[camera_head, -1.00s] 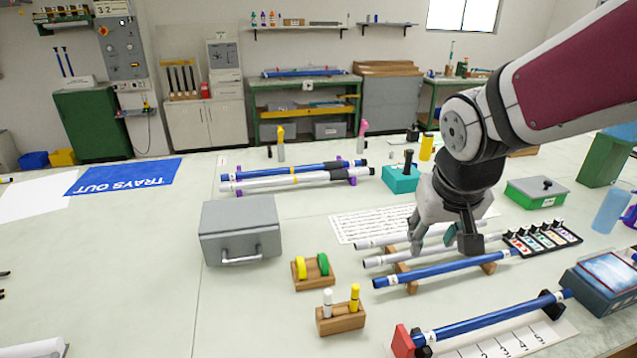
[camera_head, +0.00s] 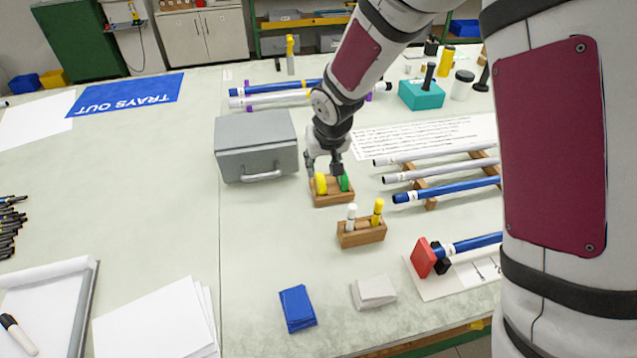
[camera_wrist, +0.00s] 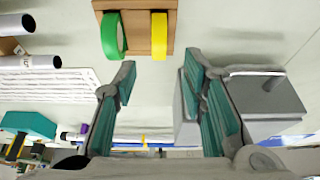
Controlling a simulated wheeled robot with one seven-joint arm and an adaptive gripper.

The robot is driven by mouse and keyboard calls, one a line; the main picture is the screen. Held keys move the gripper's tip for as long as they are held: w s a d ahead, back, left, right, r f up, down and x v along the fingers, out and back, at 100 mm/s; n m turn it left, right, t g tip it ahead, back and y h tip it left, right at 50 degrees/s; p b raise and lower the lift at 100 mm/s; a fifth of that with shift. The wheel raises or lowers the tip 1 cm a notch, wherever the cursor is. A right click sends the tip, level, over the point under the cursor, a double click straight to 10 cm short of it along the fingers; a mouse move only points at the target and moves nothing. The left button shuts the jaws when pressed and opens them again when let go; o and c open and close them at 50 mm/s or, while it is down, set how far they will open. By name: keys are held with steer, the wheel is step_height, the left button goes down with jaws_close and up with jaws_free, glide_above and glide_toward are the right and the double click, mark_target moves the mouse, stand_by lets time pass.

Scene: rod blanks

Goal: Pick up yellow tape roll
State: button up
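The yellow tape roll (camera_head: 321,184) stands upright in a small wooden holder (camera_head: 333,200), beside a green tape roll (camera_head: 344,182). My gripper (camera_head: 325,168) is above and just behind the holder in the head view, near both rolls. In the wrist view the yellow tape roll (camera_wrist: 159,35) and the green roll (camera_wrist: 115,36) sit at the top, beyond the fingertips. My gripper (camera_wrist: 160,80) is open there, with nothing between its teal-padded fingers.
A grey metal box (camera_head: 256,148) stands close to the left of the holder. A wooden block with two markers (camera_head: 361,232) is in front. Rods on a wooden rack (camera_head: 440,180) lie to the right.

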mark_target(320, 176)
steer(key=x, duration=0.7)
steer(key=shift+f, duration=0.15)
jaws_close()
